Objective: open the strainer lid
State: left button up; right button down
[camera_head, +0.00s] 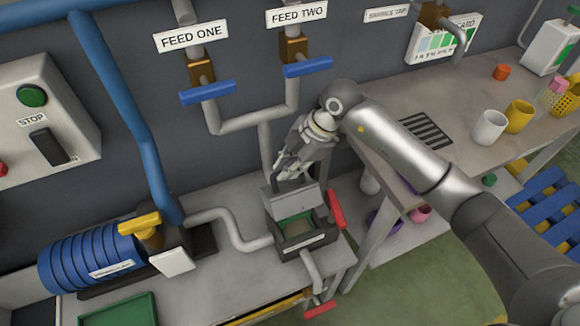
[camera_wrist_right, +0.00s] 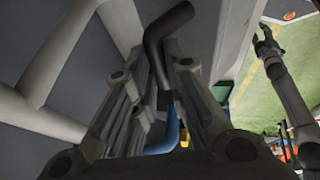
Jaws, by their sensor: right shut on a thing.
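The strainer (camera_head: 303,240) is a dark open-topped box on the workbench, with a tan-green inside showing. Its grey lid (camera_head: 290,203) stands tilted up at the back of the box. My right gripper (camera_head: 288,178) is above the lid, shut on its dark handle. In the right wrist view the bent dark handle (camera_wrist_right: 160,45) runs between the fingers of the right gripper (camera_wrist_right: 165,95). My left gripper (camera_wrist_right: 265,42) shows small at the upper right of that view, with its fingers apart and empty.
A grey pipe (camera_head: 225,228) meets the strainer from the left, and a red lever (camera_head: 335,208) is close on its right. A side table (camera_head: 455,135) with cups stands right.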

jog(key=shift+f, duration=0.15)
jog(key=c, duration=1.5)
grip_release()
jog(key=shift+o, duration=0.2)
jog(key=v, duration=1.2)
